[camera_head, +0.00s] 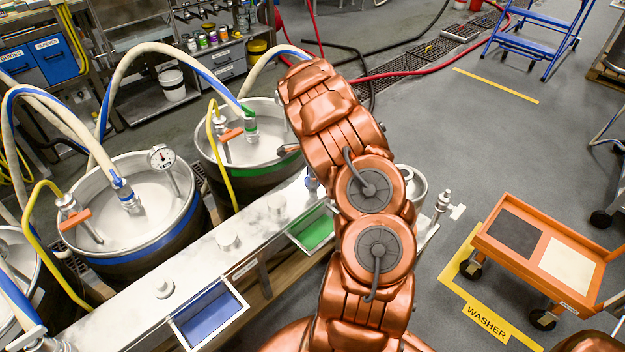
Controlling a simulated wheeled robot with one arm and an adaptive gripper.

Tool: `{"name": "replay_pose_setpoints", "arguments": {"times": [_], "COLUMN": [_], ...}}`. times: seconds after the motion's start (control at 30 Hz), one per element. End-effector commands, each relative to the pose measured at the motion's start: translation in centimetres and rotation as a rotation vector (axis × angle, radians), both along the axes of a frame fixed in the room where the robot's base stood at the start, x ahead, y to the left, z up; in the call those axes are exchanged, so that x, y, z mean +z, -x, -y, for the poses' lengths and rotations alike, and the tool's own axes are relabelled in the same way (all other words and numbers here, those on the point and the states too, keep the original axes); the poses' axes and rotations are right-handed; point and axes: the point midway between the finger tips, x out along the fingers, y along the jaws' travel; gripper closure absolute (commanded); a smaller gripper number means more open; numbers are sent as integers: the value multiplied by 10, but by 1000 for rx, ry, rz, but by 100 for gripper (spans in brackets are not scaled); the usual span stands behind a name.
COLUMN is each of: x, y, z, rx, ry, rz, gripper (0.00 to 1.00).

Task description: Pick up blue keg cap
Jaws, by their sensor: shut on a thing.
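My copper arm (370,215) rises from the bottom middle and bends at the top. It hides its own far end, and I cannot make out my gripper's fingertips. A small grey part (289,149) juts out at the arm's left side; I cannot tell what it is. A small bluish piece (312,184) shows beside the arm over the counter, partly hidden; I cannot tell whether it is the blue keg cap. A blue bin (208,311) and a green bin (313,231) are set along the counter's front edge. No blue keg cap is clearly visible.
A metal counter (195,262) runs diagonally in front of steel kegs, including a blue-banded keg (140,250) and a green-banded keg (262,165), with hoses attached. An orange cart (540,258) stands right, by a yellow "WASHER" floor mark (487,320).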

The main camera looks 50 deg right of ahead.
Motion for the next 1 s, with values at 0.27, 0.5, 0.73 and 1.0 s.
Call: {"name": "replay_pose_setpoints", "arguments": {"times": [0.27, 0.5, 0.73, 1.0], "x": [0, 5, 30, 37], "y": [0, -1, -2, 16], "z": [0, 0, 1, -10], "rx": [0, 0, 0, -2], "ry": [0, 0, 4, -1], "rz": [0, 1, 5, -3], "gripper": [68, 68, 68, 68]}}
